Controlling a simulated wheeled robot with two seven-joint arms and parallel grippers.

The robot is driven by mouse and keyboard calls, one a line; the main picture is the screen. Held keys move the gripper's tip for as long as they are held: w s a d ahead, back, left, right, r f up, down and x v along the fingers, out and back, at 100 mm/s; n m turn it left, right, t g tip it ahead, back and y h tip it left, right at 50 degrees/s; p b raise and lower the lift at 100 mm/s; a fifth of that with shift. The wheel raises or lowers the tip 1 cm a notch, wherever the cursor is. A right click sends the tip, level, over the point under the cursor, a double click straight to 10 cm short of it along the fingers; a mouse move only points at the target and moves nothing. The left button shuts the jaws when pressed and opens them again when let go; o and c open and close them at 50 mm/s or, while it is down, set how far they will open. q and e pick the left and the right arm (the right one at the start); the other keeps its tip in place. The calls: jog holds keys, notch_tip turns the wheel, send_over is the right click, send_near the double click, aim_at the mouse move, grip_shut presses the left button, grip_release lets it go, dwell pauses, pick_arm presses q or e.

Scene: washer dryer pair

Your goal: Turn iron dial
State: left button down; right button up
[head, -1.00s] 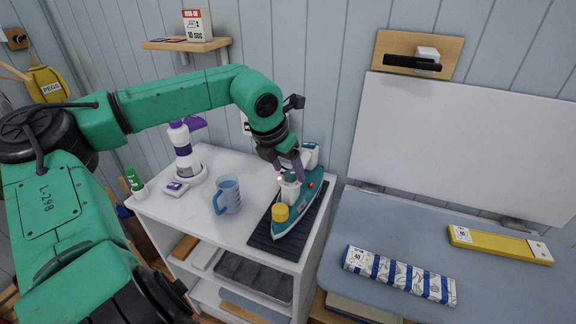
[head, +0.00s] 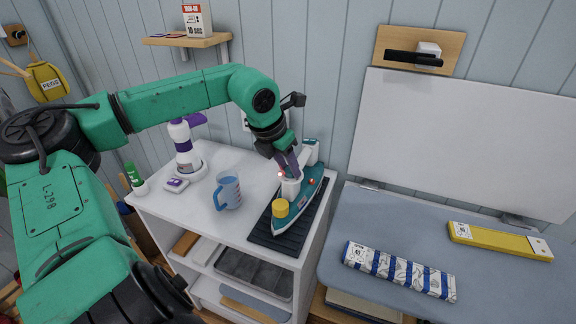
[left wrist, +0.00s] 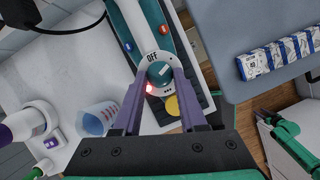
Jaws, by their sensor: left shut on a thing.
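The teal and white iron (head: 309,194) lies on a dark ribbed mat on the white cabinet, its yellow cap (head: 280,209) toward me. In the left wrist view, its round teal dial (left wrist: 159,72) sits on a white plate marked OFF and dots. The dial's light pointer mark slants to the upper right, below and beside the word OFF. A red light glows at the plate's lower left. My left gripper (left wrist: 160,76) has its purple fingers on either side of the dial, shut on it. In the head view, the left gripper (head: 289,172) hides the dial.
A blue measuring jug (head: 229,190) stands left of the iron; a white and purple bottle (head: 184,150) stands behind it. To the right is a blue-grey board (head: 350,225) with a striped packet (head: 399,272) and a yellow box (head: 499,242).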

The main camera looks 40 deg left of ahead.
pick_arm(q)
jog(key=shift+a+r+m+h, duration=0.1)
jog(key=shift+m+h, duration=0.4)
jog(key=shift+m, duration=0.6)
jog(key=shift+r+m+h+p, duration=0.15)
jog(key=shift+m+h+p, duration=0.2)
jog(key=shift+m, duration=0.55)
jog(key=m+p, duration=0.1)
jog(key=p, duration=0.1)
jog(key=m+h+p, duration=0.1)
jog(key=m+p, duration=0.1)
jog(key=p, duration=0.1)
jog(key=m+g+p, duration=0.1)
jog(key=m+p, duration=0.1)
jog(key=p, duration=0.1)
jog(key=shift+w+a+r+h, duration=0.2)
jog(key=shift+w+h, duration=0.05)
jog(key=shift+h, duration=0.1)
jog(key=shift+a+f+m+g+p, duration=0.1)
jog(key=shift+f+m+g+p, duration=0.2)
jog(key=shift+m+p, duration=0.55)
jog(key=shift+f, duration=0.1)
jog(key=shift+c, duration=2.2)
grip_release()
